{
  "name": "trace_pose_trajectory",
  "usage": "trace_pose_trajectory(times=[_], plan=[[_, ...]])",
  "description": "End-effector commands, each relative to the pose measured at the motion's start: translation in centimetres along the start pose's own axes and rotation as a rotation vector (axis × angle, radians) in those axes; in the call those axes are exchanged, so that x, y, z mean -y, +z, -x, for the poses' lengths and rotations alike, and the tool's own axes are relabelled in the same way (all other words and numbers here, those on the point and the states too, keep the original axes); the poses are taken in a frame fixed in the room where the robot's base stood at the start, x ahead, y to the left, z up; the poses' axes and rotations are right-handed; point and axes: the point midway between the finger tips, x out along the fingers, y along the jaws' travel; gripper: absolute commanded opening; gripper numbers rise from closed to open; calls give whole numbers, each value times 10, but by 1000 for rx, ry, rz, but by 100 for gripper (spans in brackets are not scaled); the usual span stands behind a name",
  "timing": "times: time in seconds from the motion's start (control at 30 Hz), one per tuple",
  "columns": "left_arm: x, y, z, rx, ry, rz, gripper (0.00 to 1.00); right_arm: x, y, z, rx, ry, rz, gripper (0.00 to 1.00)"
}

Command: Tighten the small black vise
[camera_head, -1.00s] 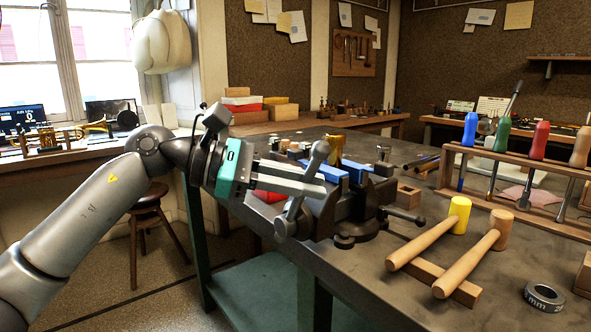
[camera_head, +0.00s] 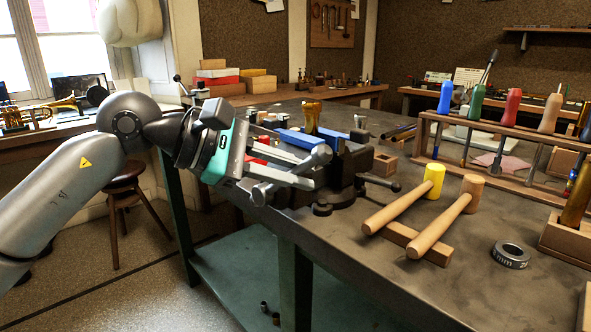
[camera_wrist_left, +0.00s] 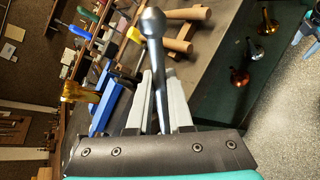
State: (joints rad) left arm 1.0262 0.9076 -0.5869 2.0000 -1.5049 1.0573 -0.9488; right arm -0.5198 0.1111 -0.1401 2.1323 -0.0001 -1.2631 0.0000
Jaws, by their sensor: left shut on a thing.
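The small black vise (camera_head: 345,170) with blue jaws (camera_head: 296,138) stands at the near edge of the workbench. Its grey metal handle bar (camera_head: 290,178) has a ball at each end and lies at a shallow slant, upper ball to the right. My left gripper (camera_head: 308,172) is shut on the handle bar in front of the vise. In the left wrist view the bar (camera_wrist_left: 161,85) runs between the two fingers, its ball (camera_wrist_left: 153,22) sticking out beyond them. The fingers hide part of the bar and the vise screw.
Two mallets (camera_head: 434,182) lean on a wooden block right of the vise, near a second black lever (camera_head: 380,182). A metal ring (camera_head: 511,255) lies farther right. A screwdriver rack (camera_head: 500,165) stands behind.

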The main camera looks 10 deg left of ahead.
Motion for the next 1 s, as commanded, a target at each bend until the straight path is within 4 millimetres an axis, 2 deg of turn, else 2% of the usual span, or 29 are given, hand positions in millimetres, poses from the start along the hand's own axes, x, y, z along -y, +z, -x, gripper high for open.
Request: trace_pose_trajectory(times=[0.03,0.13,0.17,0.43,0.83,1.0], plan=[[8,-2,-2,-5,-27,5,0,0,1,0,1,0,0,68],[8,-2,-2,-5,-27,5,0,0,1,-1,2,0,-1,68],[8,-2,-2,-5,-27,5,20,0,1,-1,3,0,-1,68],[5,-2,-1,-5,-19,4,48,0,3,-2,6,0,-1,68],[3,-1,1,-4,-11,3,48,0,2,-1,5,0,-1,68],[2,-2,19,-7,-10,6,48,0,4,-3,8,0,0,68]])
